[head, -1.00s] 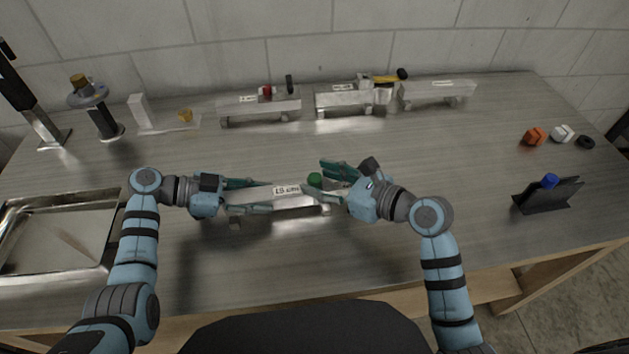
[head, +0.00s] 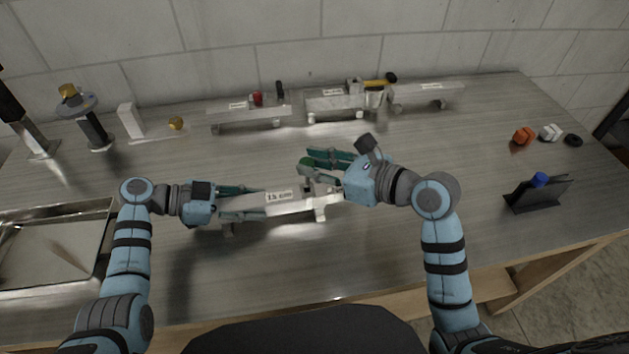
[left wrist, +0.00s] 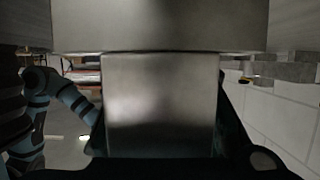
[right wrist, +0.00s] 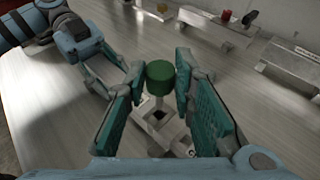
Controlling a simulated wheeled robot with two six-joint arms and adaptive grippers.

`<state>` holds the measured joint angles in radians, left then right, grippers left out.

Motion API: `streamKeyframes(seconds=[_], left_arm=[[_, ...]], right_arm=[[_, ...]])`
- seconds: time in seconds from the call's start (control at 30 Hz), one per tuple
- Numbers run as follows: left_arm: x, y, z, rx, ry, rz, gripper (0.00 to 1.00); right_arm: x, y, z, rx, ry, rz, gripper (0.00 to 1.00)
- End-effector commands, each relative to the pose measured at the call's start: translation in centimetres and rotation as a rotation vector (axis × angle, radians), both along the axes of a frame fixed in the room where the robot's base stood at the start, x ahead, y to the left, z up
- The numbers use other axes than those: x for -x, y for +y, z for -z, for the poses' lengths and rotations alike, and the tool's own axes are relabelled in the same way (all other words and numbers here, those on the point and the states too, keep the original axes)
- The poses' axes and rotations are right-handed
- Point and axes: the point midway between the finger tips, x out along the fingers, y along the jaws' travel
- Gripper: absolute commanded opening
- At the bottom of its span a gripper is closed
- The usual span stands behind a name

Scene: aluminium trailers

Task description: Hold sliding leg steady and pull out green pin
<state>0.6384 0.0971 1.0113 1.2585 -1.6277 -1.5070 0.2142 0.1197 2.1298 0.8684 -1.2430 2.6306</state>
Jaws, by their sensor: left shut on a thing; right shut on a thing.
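A labelled aluminium trailer (head: 290,201) stands on the bench in front of me. My left gripper (head: 240,202) is shut around the narrower metal bar at its left end, which I take for the sliding leg; this bar (left wrist: 160,105) fills the space between the fingers in the left wrist view. The green pin (right wrist: 160,72) sits between the right fingertips in the right wrist view, above the trailer's right end fitting with a dark hole. My right gripper (head: 318,166) is shut on it. I cannot tell whether the pin's lower end is clear of the hole.
Several other trailers (head: 250,115) stand along the back. A metal tray (head: 60,240) lies at the left. A black holder with a blue-topped piece (head: 538,193) and small orange, white and black parts (head: 524,136) are at the right. The bench between is clear.

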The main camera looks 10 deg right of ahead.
Motion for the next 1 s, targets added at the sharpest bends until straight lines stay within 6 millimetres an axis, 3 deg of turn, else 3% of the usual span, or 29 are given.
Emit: streamKeyframes(seconds=[0.17,0.43,0.47,0.57,0.87,1.0], left_arm=[[0.0,0.0,0.0,0.000,0.000,0.000,0.00],[0.0,0.0,0.0,0.000,0.000,0.000,0.00],[0.0,0.0,0.0,0.000,0.000,0.000,0.38],[0.0,0.0,0.0,0.000,0.000,0.000,0.54],[0.0,0.0,0.0,0.000,0.000,0.000,0.56],[0.0,1.2,-0.5,-0.001,-0.001,-0.002,0.56]], right_arm=[[0.0,0.0,-3.5,0.000,-0.003,0.001,0.00],[0.0,0.0,-3.9,0.000,0.001,0.001,0.00],[0.0,0.0,-3.9,0.000,0.001,0.001,0.00],[0.0,0.0,-3.9,0.000,0.001,0.001,0.00],[0.0,0.0,-3.9,0.000,0.001,0.000,0.00],[0.0,0.0,-3.9,0.000,0.001,0.000,0.00]])
